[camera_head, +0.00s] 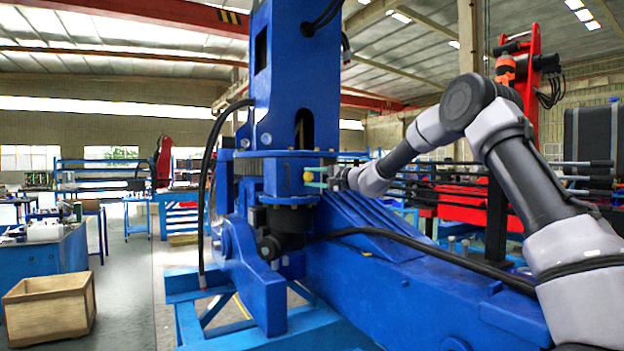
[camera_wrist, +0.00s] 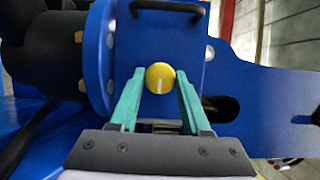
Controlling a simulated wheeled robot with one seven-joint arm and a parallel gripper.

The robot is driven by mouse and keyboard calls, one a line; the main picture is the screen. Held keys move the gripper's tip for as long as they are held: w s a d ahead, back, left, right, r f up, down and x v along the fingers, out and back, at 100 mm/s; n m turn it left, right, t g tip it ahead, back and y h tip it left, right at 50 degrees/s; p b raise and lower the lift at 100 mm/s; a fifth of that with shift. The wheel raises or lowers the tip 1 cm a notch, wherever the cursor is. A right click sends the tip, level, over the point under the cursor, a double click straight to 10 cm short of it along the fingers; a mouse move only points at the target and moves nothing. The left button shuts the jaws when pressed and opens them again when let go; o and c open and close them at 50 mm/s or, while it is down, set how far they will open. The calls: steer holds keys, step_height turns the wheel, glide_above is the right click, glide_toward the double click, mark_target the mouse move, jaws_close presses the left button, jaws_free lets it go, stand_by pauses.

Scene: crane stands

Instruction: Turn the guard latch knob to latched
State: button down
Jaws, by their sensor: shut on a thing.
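The guard latch knob (camera_wrist: 160,76) is a small round yellow knob on the blue crane housing (camera_wrist: 220,75). A short white mark on its face points down in the wrist view, toward my gripper's base. In the head view the knob (camera_head: 308,176) shows at the side of the blue column. My gripper (camera_wrist: 160,82) has green fingers, one on each side of the knob, shut on it. In the head view my gripper (camera_head: 320,177) reaches the knob from the right. No labels for latch positions can be made out.
A black handle (camera_wrist: 167,7) is fixed just above the knob in the wrist view. A black hose (camera_head: 420,242) runs along the blue crane boom below my arm. A wooden crate (camera_head: 50,310) stands on the floor at left, with clear floor beside it.

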steer(key=shift+c, duration=1.9)
jaws_free()
steer(key=v, duration=1)
steer(key=shift+s+d, duration=0.25)
steer(key=shift+d, duration=0.05)
steer(key=shift+f, duration=0.15)
steer(key=s+d+r+n+g+h, duration=0.1)
steer(key=s+d+n+g+h, duration=0.15)
steer(key=s, duration=0.85)
steer(key=s+d+r+n+g+h, duration=0.1)
steer(key=s+d+g+h, duration=0.15)
steer(key=s, duration=0.85)
steer(key=s+d+f+t+h, duration=0.1)
steer(key=s+d+f+h, duration=0.2)
steer(key=s+d, duration=0.6)
steer(key=s+d+f+t+h, duration=0.1)
steer(key=s+d+f+h, duration=0.2)
steer(key=s+d, duration=0.6)
steer(key=s+m+h, duration=0.1)
steer(key=s, duration=0.2)
steer(key=shift+d+h, duration=0.25)
steer(key=shift+h, duration=0.15)
